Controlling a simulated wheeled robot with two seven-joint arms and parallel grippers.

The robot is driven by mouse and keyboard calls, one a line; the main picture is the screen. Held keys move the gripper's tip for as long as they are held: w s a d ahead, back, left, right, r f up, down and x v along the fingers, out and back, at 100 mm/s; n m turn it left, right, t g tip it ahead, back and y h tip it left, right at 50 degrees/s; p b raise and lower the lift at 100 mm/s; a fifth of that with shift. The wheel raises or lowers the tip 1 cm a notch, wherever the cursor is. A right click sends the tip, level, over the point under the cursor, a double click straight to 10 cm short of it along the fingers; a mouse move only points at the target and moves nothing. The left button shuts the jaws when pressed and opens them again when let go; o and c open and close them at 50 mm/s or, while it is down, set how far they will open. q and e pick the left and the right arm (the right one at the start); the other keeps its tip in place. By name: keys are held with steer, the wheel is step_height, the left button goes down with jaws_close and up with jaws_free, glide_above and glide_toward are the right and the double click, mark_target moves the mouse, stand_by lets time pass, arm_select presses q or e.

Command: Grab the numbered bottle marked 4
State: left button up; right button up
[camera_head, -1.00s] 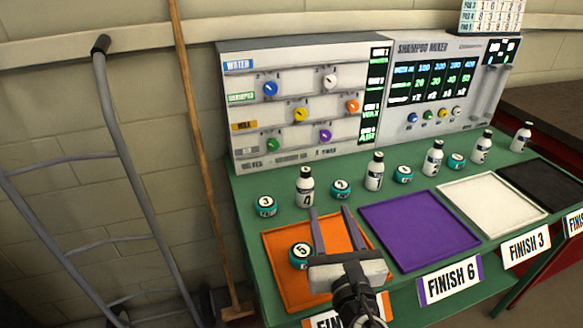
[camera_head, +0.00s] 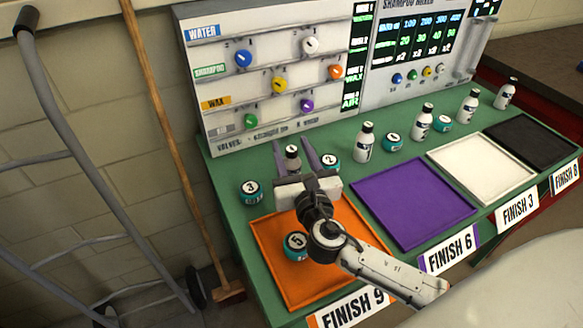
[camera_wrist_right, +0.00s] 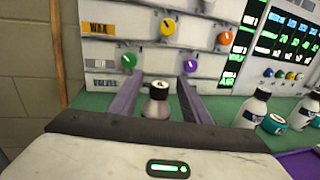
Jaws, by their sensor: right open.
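The bottle marked 4 (camera_head: 292,155) stands upright on the green table, white with a black cap. Its label is hidden by my right gripper in the head view now. My right gripper (camera_head: 293,152) is open, with one finger on each side of the bottle. In the right wrist view the bottle (camera_wrist_right: 157,100) stands between the two fingers (camera_wrist_right: 156,98), with a gap showing on both sides. I cannot see my left gripper.
A teal jar marked 3 (camera_head: 251,191) and one marked 2 (camera_head: 329,163) flank the bottle. A jar marked 5 (camera_head: 295,244) sits on the orange tray (camera_head: 270,225). Another bottle (camera_head: 364,143) stands to the right. The mixer panel (camera_head: 225,105) rises behind.

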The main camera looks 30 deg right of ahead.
jaws_close()
stand_by(0.3)
